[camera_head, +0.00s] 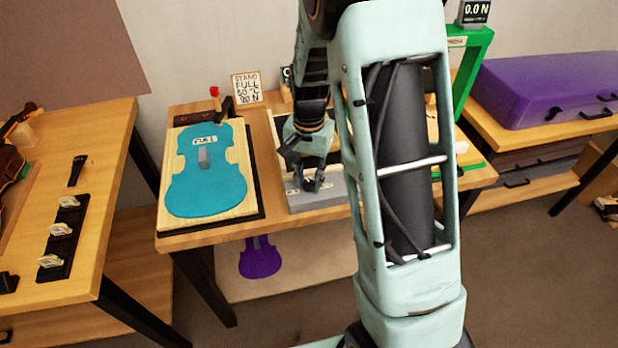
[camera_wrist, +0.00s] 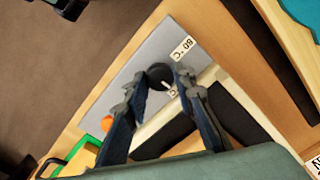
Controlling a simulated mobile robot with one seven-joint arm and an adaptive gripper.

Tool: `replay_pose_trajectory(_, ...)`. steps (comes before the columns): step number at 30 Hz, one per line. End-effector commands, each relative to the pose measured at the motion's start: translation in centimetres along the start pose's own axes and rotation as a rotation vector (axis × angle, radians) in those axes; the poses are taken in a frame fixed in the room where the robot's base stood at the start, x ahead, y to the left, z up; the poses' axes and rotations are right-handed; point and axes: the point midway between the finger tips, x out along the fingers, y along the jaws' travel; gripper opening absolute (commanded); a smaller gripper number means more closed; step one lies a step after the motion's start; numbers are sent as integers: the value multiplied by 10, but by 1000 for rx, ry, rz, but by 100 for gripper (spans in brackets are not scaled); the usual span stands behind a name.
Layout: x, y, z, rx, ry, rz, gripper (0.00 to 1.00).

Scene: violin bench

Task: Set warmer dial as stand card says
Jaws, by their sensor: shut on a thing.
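The stand card (camera_head: 247,88) stands upright at the back of the bench. Its small print seems to read FULL, a temperature in °C and a force in N; I cannot read the digits surely. The warmer (camera_head: 300,200) is a grey box at the bench's front edge. In the wrist view its grey top (camera_wrist: 120,86) carries a dark round dial (camera_wrist: 160,74) with a white pointer mark, and a white temperature label (camera_wrist: 183,47). My gripper (camera_head: 314,184) is over the warmer, its fingers on either side of the dial, shut on it; the fingers partly hide the dial.
A blue violin plate (camera_head: 207,180) lies on a board left of the warmer. A green frame (camera_head: 474,60) with a 0.0 N display (camera_head: 474,11) stands at the back right. An orange round spot (camera_wrist: 106,123) shows on the warmer's panel. My arm hides the bench's right part.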

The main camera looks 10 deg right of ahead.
Motion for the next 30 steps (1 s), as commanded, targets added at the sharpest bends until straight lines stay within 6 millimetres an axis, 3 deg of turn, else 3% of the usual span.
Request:
replay_pose_trajectory(15,-1,-1,-1,17,3,-2,0)
replay_pose_trajectory(16,-1,-1,-1,17,3,-2,27)
replay_pose_trajectory(20,-1,-1,-1,16,2,-2,41)
replay_pose_trajectory(30,-4,-1,-1,16,2,-2,42)
